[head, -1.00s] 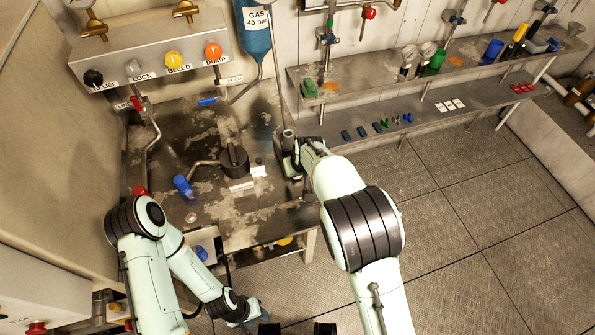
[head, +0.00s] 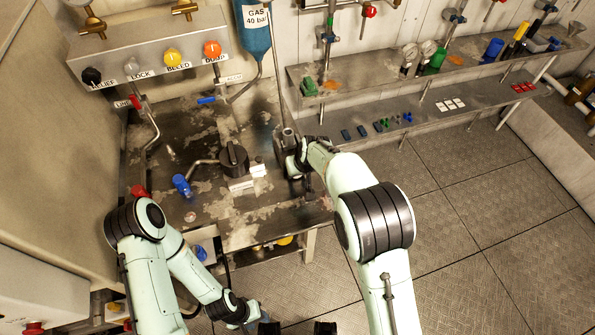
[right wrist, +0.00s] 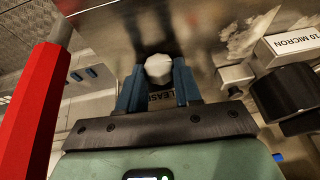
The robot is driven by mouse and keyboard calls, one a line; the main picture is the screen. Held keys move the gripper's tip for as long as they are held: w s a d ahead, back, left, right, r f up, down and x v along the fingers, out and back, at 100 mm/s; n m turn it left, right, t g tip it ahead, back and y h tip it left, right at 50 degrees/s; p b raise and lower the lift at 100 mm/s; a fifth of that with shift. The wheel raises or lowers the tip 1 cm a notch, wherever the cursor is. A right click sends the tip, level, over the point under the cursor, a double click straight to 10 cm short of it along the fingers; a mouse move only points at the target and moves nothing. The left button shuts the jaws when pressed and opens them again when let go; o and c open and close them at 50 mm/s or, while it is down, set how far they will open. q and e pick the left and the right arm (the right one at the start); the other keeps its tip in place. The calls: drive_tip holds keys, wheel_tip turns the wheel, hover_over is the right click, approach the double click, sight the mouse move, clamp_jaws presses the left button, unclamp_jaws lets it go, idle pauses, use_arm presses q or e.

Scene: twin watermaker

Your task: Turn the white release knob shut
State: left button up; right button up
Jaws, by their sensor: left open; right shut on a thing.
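The white release knob (right wrist: 158,68) shows in the right wrist view between the blue fingertips of my right gripper (right wrist: 158,88), which is shut on it. Part of a label reading "LEASE" shows below the knob, between the fingers. In the head view my right gripper (head: 298,165) is at the right side of the metal bench, and the knob is hidden there. My left gripper (head: 256,313) is low near the bottom edge of the head view, open and away from the bench; its fingertips are hard to make out.
A red bar (right wrist: 38,105) stands close at left in the right wrist view. A black round knob (head: 234,158) and a "10 MICRON" label (right wrist: 295,42) are nearby. A blue valve (head: 182,186) is on the bench. A shelf (head: 350,88) runs behind; open floor (head: 480,230) lies right.

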idle(0.3)
drive_tip(key=o, duration=1)
drive_tip(key=shift+y, duration=0.3)
drive_tip(key=v, duration=1.3)
drive_tip(key=shift+r, duration=0.2)
